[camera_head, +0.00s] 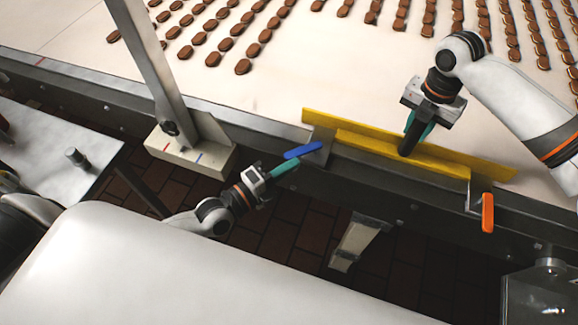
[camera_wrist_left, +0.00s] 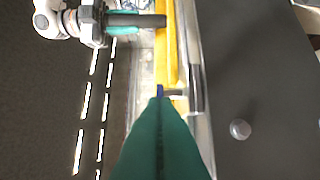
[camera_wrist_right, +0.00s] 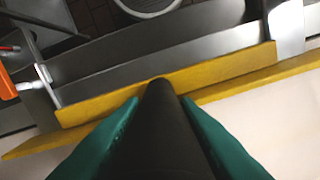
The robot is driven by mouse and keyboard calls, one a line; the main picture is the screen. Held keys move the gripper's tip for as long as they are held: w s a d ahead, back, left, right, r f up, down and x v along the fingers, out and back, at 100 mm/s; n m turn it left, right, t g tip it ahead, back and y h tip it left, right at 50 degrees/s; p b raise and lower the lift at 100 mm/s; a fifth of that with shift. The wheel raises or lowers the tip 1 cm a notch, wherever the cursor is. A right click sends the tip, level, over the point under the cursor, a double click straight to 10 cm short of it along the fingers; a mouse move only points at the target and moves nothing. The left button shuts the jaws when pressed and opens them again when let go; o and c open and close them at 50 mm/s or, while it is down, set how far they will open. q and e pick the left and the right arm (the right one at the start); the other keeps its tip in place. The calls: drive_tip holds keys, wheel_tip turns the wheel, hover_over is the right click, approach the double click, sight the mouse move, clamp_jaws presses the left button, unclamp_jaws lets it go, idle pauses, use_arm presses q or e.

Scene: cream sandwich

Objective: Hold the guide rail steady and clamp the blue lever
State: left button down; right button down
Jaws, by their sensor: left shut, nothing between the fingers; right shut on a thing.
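The yellow guide rail (camera_head: 455,161) lies along the near edge of the conveyor. It also shows in the left wrist view (camera_wrist_left: 173,45) and across the right wrist view (camera_wrist_right: 240,65). My right gripper (camera_head: 408,145) is shut on a black cylindrical part (camera_wrist_right: 160,110) at the rail, between its teal fingers. The blue lever (camera_head: 303,149) sits at the rail's left end. My left gripper (camera_head: 291,165) is shut and empty, its fingertips close by the blue lever's left end. In the left wrist view only a small blue piece (camera_wrist_left: 160,90) shows beyond the fingertips; contact cannot be told.
An orange lever (camera_head: 487,212) hangs at the rail's right end. Rows of brown cream sandwiches (camera_head: 243,66) lie on the pale belt (camera_head: 290,85). A grey post on a cream block (camera_head: 190,150) stands left of the levers. Brick floor shows below the conveyor.

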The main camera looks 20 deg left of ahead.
use_arm(q)
drive_tip(key=shift+w+a, duration=0.2)
drive_tip(key=shift+a, duration=0.05)
use_arm(e)
drive_tip(key=shift+a, duration=0.1)
drive_tip(key=shift+s, duration=0.1)
use_arm(q)
drive_tip(key=h, duration=0.1)
drive_tip(key=m+g+h, duration=0.1)
drive_tip(key=w+m+h, duration=0.1)
drive_tip(key=shift+a+r+g, duration=0.15)
drive_tip(key=shift+a+g, duration=0.1)
drive_tip(key=shift+g, duration=0.15)
drive_tip(key=shift+w+a+m+g+h, duration=0.2)
drive_tip(key=shift+w+a+m+g, duration=0.15)
drive_tip(key=shift+a, duration=0.3)
drive_tip(key=shift+w+a+m+g+h, duration=0.15)
drive_tip(key=shift+w+a+m+h, duration=0.1)
drive_tip(key=shift+w+a, duration=0.9)
drive_tip(key=shift+w, duration=0.35)
drive_tip(key=shift+w, duration=0.1)
